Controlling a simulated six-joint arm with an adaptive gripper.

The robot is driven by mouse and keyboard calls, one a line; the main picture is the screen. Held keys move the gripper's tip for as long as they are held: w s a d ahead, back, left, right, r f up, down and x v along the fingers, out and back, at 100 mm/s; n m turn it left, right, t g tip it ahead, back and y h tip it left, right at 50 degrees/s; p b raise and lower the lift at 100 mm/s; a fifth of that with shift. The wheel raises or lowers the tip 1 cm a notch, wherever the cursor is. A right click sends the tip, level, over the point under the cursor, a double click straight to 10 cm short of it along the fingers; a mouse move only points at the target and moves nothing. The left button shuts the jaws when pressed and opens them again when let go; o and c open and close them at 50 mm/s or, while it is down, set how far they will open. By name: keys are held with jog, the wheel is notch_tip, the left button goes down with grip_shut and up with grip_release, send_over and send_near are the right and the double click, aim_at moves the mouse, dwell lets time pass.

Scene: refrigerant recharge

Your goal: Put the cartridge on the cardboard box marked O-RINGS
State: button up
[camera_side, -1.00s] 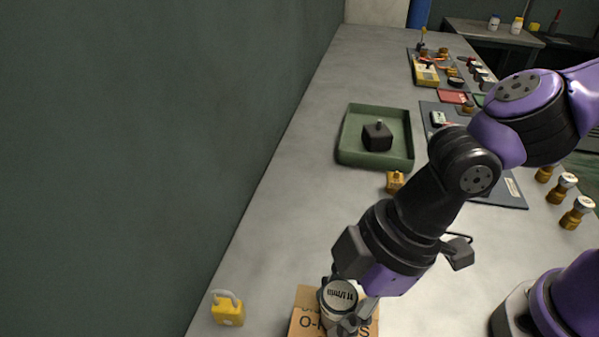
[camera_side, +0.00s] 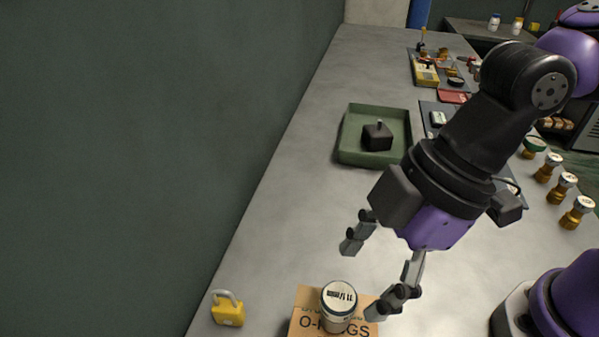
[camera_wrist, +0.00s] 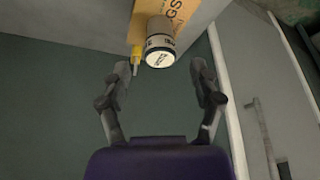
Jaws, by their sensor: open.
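The cartridge (camera_side: 338,306), a short cylinder with a white printed cap, stands upright on the cardboard box marked O-RINGS (camera_side: 306,298) at the bottom of the side view. In the wrist view the cartridge (camera_wrist: 160,50) stands out from the orange-brown box (camera_wrist: 178,12), beyond my fingertips. My gripper (camera_side: 367,272) is open and empty, raised above and behind the cartridge in the side view, apart from it. In the wrist view my open fingers (camera_wrist: 161,86) frame empty space. The cartridge hides part of the box's lettering.
A yellow padlock (camera_side: 228,309) lies left of the box. A green tray (camera_side: 347,150) holding a dark block (camera_side: 377,136) stands farther back. Several brass fittings (camera_side: 570,214) stand along the right. A dark wall (camera_side: 130,150) borders the bench on the left.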

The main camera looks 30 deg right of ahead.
jog(key=w+v, duration=0.1)
jog(key=v, duration=0.4)
jog(key=w+d+f+m+t+h, duration=0.1)
jog(key=d+m+t+h, duration=0.1)
jog(key=d+m, duration=0.5)
jog(key=w+d+m+t+h, duration=0.2)
jog(key=d+m, duration=0.5)
jog(key=d, duration=0.6)
jog(key=shift+w+f, duration=0.2)
jog(key=shift+f, duration=0.2)
